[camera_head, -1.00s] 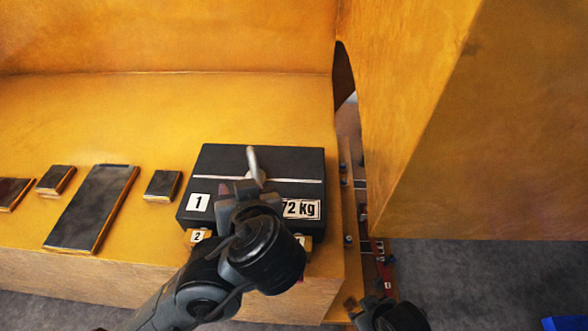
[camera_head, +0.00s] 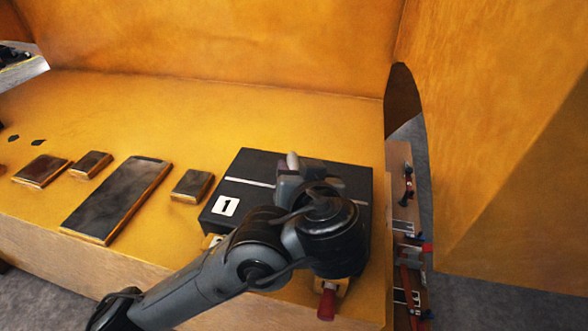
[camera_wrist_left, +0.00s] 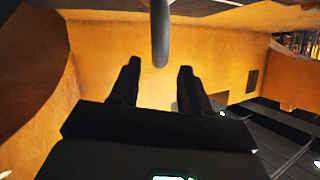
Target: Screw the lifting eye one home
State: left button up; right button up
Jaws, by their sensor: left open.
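The black casting (camera_head: 252,166) marked 1 lies on the yellow ledge, with a pale line across its top. The pale grey lifting eye (camera_head: 292,160) stands up from its top, its lower part hidden behind my left gripper. My left gripper (camera_head: 305,178) is open over the casting, right at the eye. In the left wrist view a grey rounded bar, likely part of the eye (camera_wrist_left: 159,35), hangs in from the top edge. Its end lies near the gap between the two open fingers (camera_wrist_left: 157,75); I cannot tell whether they touch it. My right gripper is not in view.
Dark blocks lie left of the casting, including a long plate (camera_head: 118,198) and a small block (camera_head: 192,185). A red-ended piece (camera_head: 327,303) shows at the casting's front. A yellow wall (camera_head: 500,150) rises at the right.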

aim_at(295, 165)
pick_arm(q)
jog(key=shift+b+x, duration=0.3)
jog(key=shift+x, duration=2.2)
jog(key=shift+r, duration=0.1)
grip_shut()
